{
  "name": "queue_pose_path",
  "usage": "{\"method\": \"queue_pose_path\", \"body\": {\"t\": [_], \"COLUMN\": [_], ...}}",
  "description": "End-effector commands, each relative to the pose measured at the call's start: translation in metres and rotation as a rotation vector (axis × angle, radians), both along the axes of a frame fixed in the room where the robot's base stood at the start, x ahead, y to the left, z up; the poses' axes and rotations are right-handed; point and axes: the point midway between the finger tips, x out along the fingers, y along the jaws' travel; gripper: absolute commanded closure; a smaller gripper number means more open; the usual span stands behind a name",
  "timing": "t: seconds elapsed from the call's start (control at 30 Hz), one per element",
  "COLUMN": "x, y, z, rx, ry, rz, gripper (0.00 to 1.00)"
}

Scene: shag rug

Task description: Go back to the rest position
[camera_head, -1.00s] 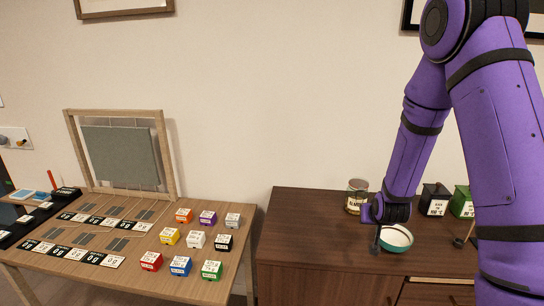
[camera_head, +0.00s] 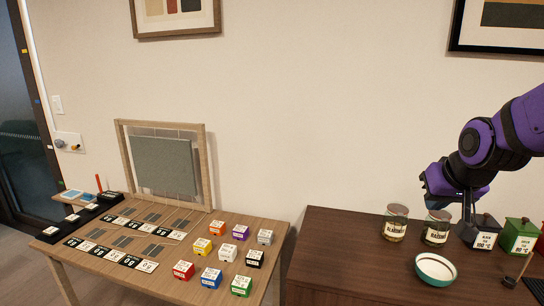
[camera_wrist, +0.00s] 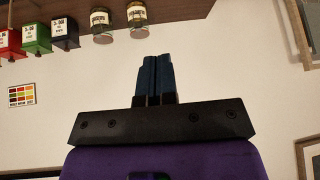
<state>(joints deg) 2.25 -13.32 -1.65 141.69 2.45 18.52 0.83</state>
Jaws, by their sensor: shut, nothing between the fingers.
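My gripper (camera_head: 467,215) is at the right in the head view, above the dark wooden cabinet and in front of the dark tin. Its purple arm comes in from the right edge. In the wrist view my gripper (camera_wrist: 157,62) shows its two dark fingers pressed together, with nothing between them. The wrist view is turned upside down, with the cabinet's things along its top.
On the cabinet (camera_head: 345,255) stand two jars (camera_head: 395,222) (camera_head: 436,228), a black tin (camera_head: 484,230), a green tin (camera_head: 518,236) and a white-and-green bowl (camera_head: 436,269). A wooden table (camera_head: 215,290) at left holds several coloured boxes, cards and a framed screen (camera_head: 165,165).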

Motion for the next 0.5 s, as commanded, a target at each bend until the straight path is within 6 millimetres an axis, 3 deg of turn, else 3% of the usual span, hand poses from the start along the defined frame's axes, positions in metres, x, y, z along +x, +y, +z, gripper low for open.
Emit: {"method": "queue_pose_path", "body": {"t": [0.2,0.5], "x": [-0.059,-0.142], "y": [0.012,0.023], "z": [0.039,0.069], "rx": [-0.008,-0.028], "ry": [0.032,0.085], "rz": [0.044,0.091], "gripper": [1.00,1.00]}}
